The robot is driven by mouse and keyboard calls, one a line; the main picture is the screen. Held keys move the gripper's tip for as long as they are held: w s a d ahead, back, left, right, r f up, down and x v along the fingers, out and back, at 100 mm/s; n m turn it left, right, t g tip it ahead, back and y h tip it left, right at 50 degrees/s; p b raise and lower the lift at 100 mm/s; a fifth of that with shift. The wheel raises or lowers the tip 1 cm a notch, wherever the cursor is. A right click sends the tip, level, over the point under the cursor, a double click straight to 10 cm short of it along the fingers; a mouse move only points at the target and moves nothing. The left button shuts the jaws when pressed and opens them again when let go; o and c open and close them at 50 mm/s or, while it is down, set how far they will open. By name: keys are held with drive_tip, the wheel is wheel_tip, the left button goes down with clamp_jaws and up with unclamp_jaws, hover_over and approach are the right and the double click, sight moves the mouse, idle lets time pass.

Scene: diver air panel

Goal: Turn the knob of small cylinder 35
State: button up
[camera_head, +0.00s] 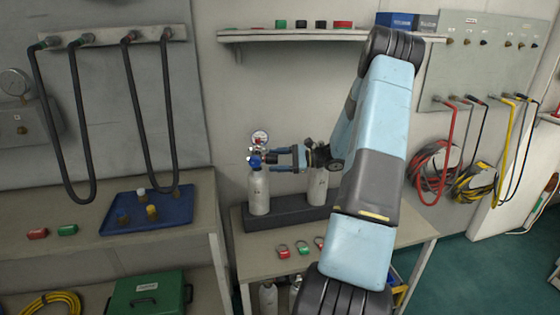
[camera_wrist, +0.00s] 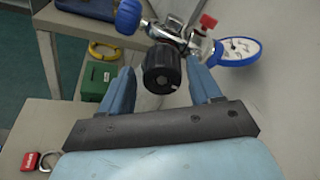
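Two white small cylinders stand upright in a dark holder (camera_head: 290,216) on the bench in the head view. The left cylinder (camera_head: 259,192) has a round gauge (camera_head: 260,138) and a blue fitting (camera_head: 254,161) on top; the right one (camera_head: 317,187) is partly behind my arm. No number is readable, so I cannot tell which is 35. My gripper (camera_head: 270,160) points left at the left cylinder's valve. In the wrist view a black knob (camera_wrist: 161,72) is between my two fingers, with a narrow gap visible on each side. The gauge (camera_wrist: 238,50) is beyond, to the right.
Padlocks (camera_head: 283,251) lie on the bench front. A blue tray (camera_head: 150,212) with small parts is on the left bench, above a green case (camera_head: 148,292). A shelf (camera_head: 290,35) runs above. Hoses hang on both wall panels. The wall is close behind the cylinders.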

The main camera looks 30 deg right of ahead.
drive_tip(key=shift+o, duration=0.4)
drive_tip(key=shift+r, duration=0.15)
drive_tip(key=shift+r, duration=0.3)
wheel_tip(320, 180, up, 2)
drive_tip(key=shift+r, duration=0.15)
drive_tip(key=s+a+r, duration=0.3)
drive_tip(key=s+r, duration=0.6)
drive_tip(key=s, duration=0.4)
drive_tip(key=shift+s+a+r, duration=0.2)
drive_tip(key=shift+a+r, duration=0.2)
